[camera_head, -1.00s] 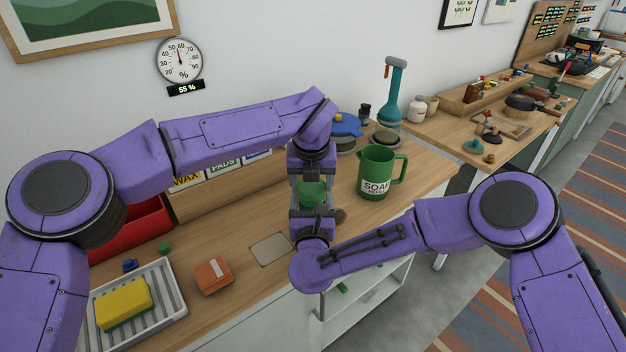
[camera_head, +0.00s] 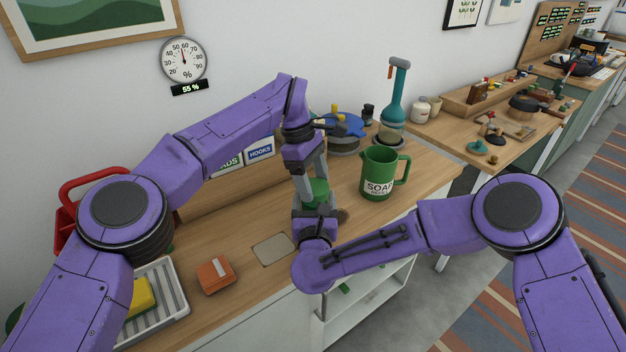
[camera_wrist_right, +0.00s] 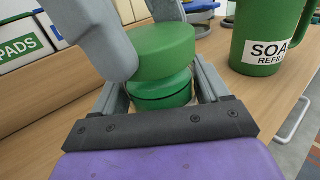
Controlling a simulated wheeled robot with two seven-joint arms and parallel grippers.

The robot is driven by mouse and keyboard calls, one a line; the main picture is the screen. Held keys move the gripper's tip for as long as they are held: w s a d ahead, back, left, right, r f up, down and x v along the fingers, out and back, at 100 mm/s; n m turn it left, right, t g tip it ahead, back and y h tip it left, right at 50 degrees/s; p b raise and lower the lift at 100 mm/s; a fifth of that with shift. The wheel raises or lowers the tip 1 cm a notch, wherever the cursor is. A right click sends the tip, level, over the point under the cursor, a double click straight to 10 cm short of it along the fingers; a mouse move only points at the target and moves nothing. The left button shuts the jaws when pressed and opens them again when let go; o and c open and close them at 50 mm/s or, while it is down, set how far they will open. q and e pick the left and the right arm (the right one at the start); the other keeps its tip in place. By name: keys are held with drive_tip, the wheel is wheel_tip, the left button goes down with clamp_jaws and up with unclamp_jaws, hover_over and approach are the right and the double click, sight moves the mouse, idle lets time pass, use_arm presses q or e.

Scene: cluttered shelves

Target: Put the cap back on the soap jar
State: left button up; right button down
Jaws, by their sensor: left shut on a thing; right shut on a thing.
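The soap jar, a low green round container (camera_wrist_right: 162,92), is between the fingers of my right gripper (camera_wrist_right: 163,100) in the right wrist view. The cap, a thick green disc (camera_wrist_right: 166,50), is directly above the jar and looks slightly tilted. Whether it touches the jar's rim I cannot tell. My left gripper (camera_head: 314,178) comes down from above, its grey fingers around the cap. In the head view the cap (camera_head: 316,193) shows between the fingers, and my right gripper (camera_head: 316,210) is below, mostly hidden by its own wrist.
A green SOAP REFILL jug (camera_head: 378,175) stands close to the right. A teal bottle (camera_head: 396,95) and blue-lidded pot (camera_head: 345,130) stand behind. An orange box (camera_head: 215,275), a beige plate (camera_head: 272,250) and a grey rack (camera_head: 165,285) lie left on the counter.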

use_arm(q)
drive_tip(key=o, duration=1.1)
drive_tip(key=shift+r, duration=2.3)
drive_tip(key=shift+c, duration=0.4)
